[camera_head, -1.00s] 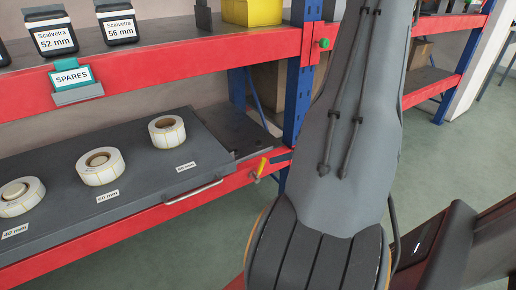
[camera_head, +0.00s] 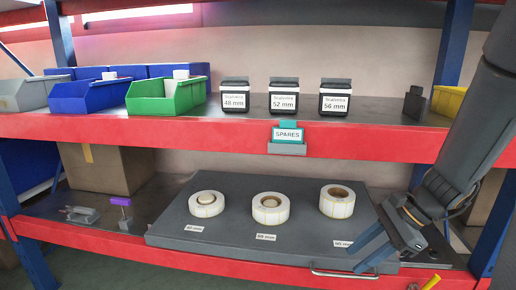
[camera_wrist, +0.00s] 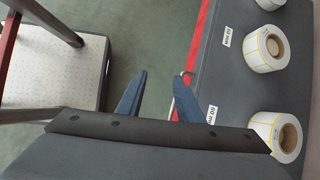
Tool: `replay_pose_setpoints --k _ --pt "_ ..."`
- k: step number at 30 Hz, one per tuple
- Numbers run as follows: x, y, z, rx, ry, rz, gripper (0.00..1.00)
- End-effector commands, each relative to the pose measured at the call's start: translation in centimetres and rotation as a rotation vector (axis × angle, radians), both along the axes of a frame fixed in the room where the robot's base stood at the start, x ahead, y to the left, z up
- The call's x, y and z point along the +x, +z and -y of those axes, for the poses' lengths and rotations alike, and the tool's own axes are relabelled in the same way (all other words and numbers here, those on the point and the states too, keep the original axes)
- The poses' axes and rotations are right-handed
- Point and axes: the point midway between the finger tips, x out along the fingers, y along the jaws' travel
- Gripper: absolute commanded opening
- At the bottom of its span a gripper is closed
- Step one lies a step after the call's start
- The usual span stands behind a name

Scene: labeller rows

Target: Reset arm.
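My gripper (camera_head: 352,260) is in the head view at the lower right, in front of the right end of the grey sliding board on the lower shelf. Its two blue fingers stand apart with nothing between them. In the wrist view the open fingers (camera_wrist: 160,100) are over the board's front edge and the floor, left of the label rolls. My grey arm comes down from the upper right of the head view.
Three white label rolls, left (camera_head: 206,204), middle (camera_head: 270,208) and right (camera_head: 337,201), lie on the board (camera_head: 240,243). Three jars, including the 52 mm jar (camera_head: 284,98), and a green bin (camera_head: 165,98) stand on the upper shelf (camera_head: 180,131). Floor shows in the wrist view.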

Motion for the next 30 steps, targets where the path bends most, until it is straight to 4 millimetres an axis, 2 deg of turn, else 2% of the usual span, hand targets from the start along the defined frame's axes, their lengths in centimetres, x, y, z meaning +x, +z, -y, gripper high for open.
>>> replay_pose_setpoints --k 1,3,6,10,18,30 --pt "-0.8 1.0 -2.3 -0.046 0.133 0.029 0.33" --pt "-2.2 2.0 -4.7 -0.105 0.309 0.067 0.33" --pt "-4.3 3.3 -7.6 -0.187 0.562 0.125 0.33" --pt "-7.0 4.7 -10.4 -0.287 0.876 0.205 0.33" --pt "-10.3 6.3 -12.8 -0.417 1.291 0.32 0.33" --pt "-12.7 8.0 -13.9 -0.527 1.64 0.425 0.33"
